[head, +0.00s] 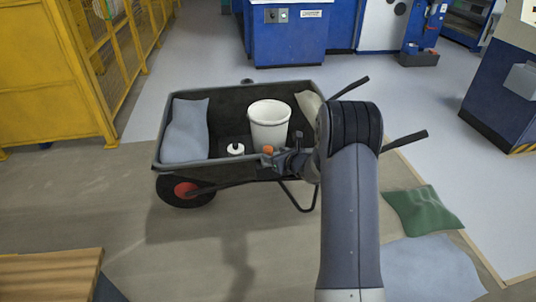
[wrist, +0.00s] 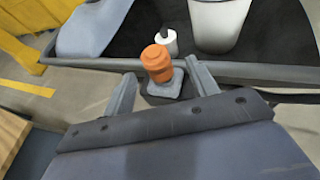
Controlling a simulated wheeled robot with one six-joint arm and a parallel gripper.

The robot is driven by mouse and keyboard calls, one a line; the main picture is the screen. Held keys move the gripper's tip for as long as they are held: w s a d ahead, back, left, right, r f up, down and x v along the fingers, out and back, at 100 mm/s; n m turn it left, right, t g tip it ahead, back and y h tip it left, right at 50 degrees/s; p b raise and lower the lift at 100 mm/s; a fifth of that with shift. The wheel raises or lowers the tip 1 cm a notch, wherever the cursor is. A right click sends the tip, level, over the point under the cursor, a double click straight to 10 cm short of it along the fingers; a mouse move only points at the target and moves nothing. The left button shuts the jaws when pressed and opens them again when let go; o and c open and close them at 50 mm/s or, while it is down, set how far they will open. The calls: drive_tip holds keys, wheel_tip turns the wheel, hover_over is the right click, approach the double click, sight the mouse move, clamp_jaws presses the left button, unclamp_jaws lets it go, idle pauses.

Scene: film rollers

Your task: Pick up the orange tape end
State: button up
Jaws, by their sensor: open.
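The orange tape end (wrist: 157,62) looks like a short, ridged orange cap on a small grey base. In the wrist view it stands between my two fingers, with clear gaps to both. In the head view the orange tape end (head: 267,149) shows small at the near rim of the wheelbarrow (head: 230,171), just left of my gripper (head: 275,157). My gripper (wrist: 162,80) is open in the wrist view, its fingers on either side of the grey base. I cannot tell what the base rests on.
The wheelbarrow holds a white bucket (head: 268,125), a small white bottle-like item (head: 235,149), a blue-grey sack (head: 187,130) and a beige sack (head: 308,104). A green sack (head: 423,211) lies on the floor at right. A wooden surface (head: 50,277) is at lower left.

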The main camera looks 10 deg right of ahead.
sight(271, 154)
drive_tip(key=x, duration=0.4)
drive_tip(key=shift+a+f, duration=0.15)
drive_tip(key=shift+f, duration=0.25)
drive_tip(key=shift+w+a+f, duration=0.1)
drive_tip(key=shift+w+a, duration=0.05)
drive_tip(key=shift+w, duration=0.25)
drive_tip(key=shift+c, duration=0.5)
clamp_jaws()
wheel_tip(271, 154, up, 10)
drive_tip(key=shift+r+p, duration=0.1)
drive_tip(key=shift+p, duration=0.95)
